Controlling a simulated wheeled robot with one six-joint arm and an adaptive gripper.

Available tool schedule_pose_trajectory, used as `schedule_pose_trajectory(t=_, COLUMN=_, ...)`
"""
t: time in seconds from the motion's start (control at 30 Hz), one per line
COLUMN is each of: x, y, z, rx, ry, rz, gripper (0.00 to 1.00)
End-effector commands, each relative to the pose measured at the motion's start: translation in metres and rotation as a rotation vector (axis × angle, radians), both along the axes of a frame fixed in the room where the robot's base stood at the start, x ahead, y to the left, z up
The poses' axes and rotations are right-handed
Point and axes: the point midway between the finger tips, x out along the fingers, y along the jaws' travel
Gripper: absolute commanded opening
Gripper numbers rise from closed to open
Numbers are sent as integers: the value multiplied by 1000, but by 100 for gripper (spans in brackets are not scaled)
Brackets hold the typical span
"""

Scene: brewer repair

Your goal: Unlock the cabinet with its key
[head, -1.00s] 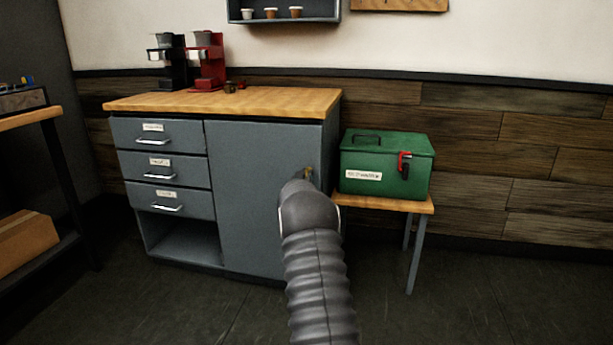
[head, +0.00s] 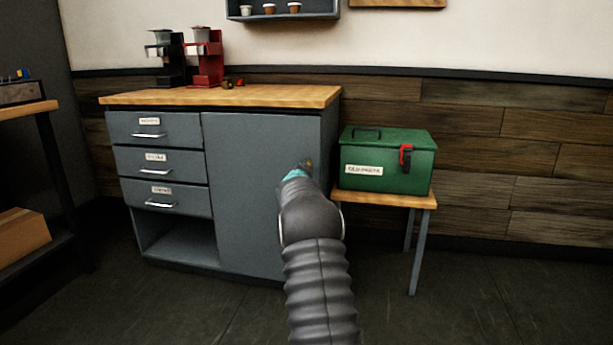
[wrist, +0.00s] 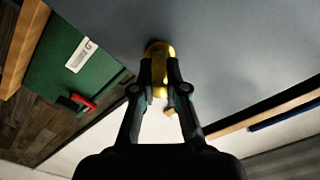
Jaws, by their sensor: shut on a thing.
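The grey cabinet (head: 255,180) stands against the wall, its plain door closed on the right side. In the wrist view, a brass lock (wrist: 158,48) sits on the grey door face. My gripper (wrist: 159,70) is shut on a brass key (wrist: 160,88), right at the lock. The fingertips hide most of the key, and I cannot tell how deep it sits or how far it is turned. In the head view, my arm covers most of the gripper, with a small brass spot (head: 309,163) showing just beyond it near the door's right edge.
A green toolbox (head: 388,162) with a red latch stands on a small wooden table (head: 395,199) close to the cabinet's right. Black (head: 168,65) and red (head: 206,62) brewers stand on the wooden top. A shelf unit (head: 38,106) is at the left. The floor in front is clear.

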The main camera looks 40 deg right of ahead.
Motion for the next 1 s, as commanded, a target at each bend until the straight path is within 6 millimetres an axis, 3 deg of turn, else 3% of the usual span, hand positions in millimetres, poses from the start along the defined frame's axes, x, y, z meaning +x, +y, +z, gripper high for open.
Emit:
schedule_pose_trajectory(t=0.6, x=-1, y=0, z=-4, rx=372, ry=-435, rz=2, gripper=0)
schedule_pose_trajectory(t=1.0, x=-1, y=-1, z=-4, rx=534, ry=-623, rz=1, gripper=0)
